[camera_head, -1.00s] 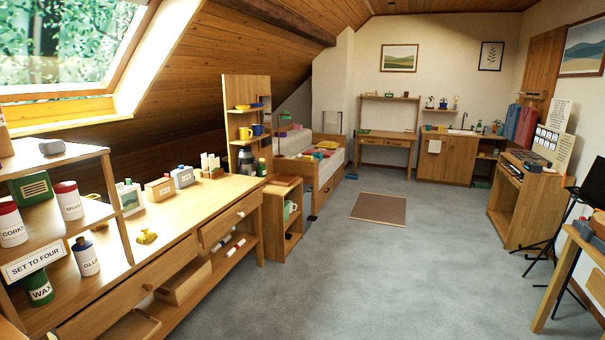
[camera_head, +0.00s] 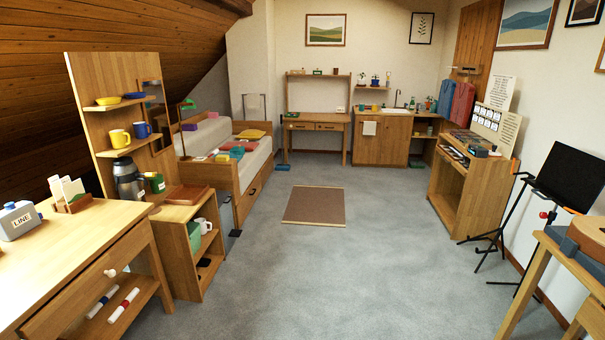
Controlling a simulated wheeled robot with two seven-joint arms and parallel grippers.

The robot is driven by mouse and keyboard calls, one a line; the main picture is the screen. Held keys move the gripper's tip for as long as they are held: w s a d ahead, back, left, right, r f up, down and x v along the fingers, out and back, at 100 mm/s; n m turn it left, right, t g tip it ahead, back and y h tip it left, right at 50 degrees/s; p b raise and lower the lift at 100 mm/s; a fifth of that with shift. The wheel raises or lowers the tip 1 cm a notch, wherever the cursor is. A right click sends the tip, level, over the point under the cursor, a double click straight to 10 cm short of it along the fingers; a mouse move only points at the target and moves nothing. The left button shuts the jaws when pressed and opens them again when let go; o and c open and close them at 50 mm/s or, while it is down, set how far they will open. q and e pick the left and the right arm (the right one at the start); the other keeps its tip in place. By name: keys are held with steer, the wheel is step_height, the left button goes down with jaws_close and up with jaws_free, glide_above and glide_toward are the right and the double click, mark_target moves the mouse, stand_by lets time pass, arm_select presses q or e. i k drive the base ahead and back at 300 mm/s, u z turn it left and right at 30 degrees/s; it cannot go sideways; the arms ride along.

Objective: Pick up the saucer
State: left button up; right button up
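A shallow yellow dish (camera_head: 109,101) and a shallow blue dish (camera_head: 134,96) sit on the upper shelf of a wooden rack at the left. Either could be a saucer; they are too small to tell. Below them, a yellow mug (camera_head: 119,138) and a blue mug (camera_head: 142,130) stand on the lower shelf. Neither of my grippers shows in the view.
A wooden counter (camera_head: 75,255) runs along the left, with a small cabinet (camera_head: 183,262) beside it. A brown mat (camera_head: 315,205) lies on the open grey floor. A black stand (camera_head: 500,225) and a table (camera_head: 540,262) edge the right.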

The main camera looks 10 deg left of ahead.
mark_target(136, 96)
steer(key=z, duration=0.15)
steer(key=i, duration=2.3)
steer(key=u, duration=0.15)
steer(key=i, duration=2.3)
steer(key=u, duration=1.3)
steer(key=i, duration=2)
steer(key=u, duration=1.15)
steer(key=i, duration=0.35)
